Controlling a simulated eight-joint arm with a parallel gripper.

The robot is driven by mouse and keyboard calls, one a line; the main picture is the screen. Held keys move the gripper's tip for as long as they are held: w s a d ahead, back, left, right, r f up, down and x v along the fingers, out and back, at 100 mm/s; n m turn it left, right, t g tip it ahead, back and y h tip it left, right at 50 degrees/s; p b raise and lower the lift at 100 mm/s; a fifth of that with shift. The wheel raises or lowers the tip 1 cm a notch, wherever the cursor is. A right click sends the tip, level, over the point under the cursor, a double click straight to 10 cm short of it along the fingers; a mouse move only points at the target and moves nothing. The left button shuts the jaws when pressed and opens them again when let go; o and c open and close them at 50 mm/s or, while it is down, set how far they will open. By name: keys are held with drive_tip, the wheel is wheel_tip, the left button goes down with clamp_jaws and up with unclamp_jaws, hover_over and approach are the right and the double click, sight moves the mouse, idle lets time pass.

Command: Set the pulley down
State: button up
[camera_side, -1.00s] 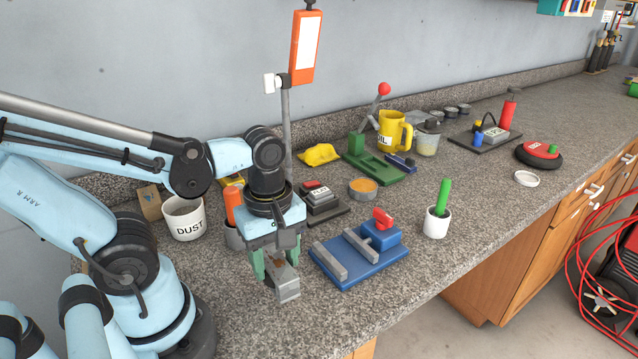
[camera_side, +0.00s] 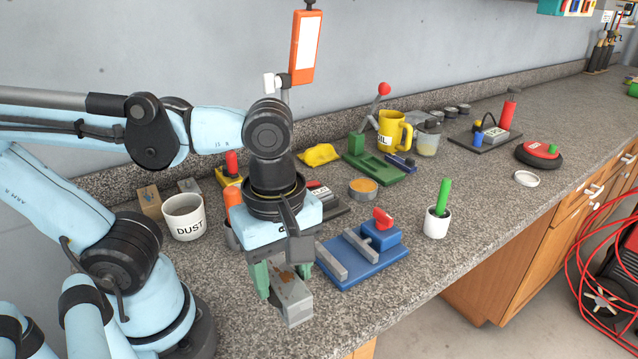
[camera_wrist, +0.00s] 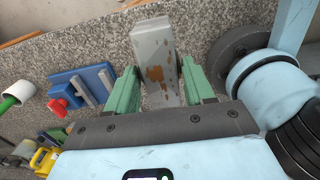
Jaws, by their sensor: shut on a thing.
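The pulley is a grey, block-shaped metal piece with rust-brown patches (camera_side: 294,304). My gripper (camera_side: 283,272) points down and is shut on it, with a green finger on each side. In the wrist view the pulley (camera_wrist: 152,50) sits between the two green fingers (camera_wrist: 161,88) and sticks out past their tips. In the side view it hangs low over the speckled counter (camera_side: 356,307) near the front edge. I cannot tell whether its lower end touches the counter. Its upper part is partly hidden by the fingers.
A blue fixture with a red knob (camera_side: 345,270) stands just right of my gripper. A white cup with a green handle (camera_side: 436,226) is farther right. A white DUST cup (camera_side: 184,218) stands behind, to the left. Bare counter lies around the pulley, and the counter's front edge is close.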

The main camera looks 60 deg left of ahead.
drive_tip(key=w+a+f, duration=0.1)
drive_tip(key=w+a, duration=0.3)
drive_tip(key=w, duration=0.5)
drive_tip(key=w+a+f, duration=0.2)
drive_tip(key=w+a, duration=0.3)
drive_tip(key=w, duration=0.4)
drive_tip(key=shift+a, duration=0.25)
drive_tip(key=shift+f, duration=3.3)
drive_tip(key=shift+f, duration=0.2)
drive_tip(key=o, duration=1.4)
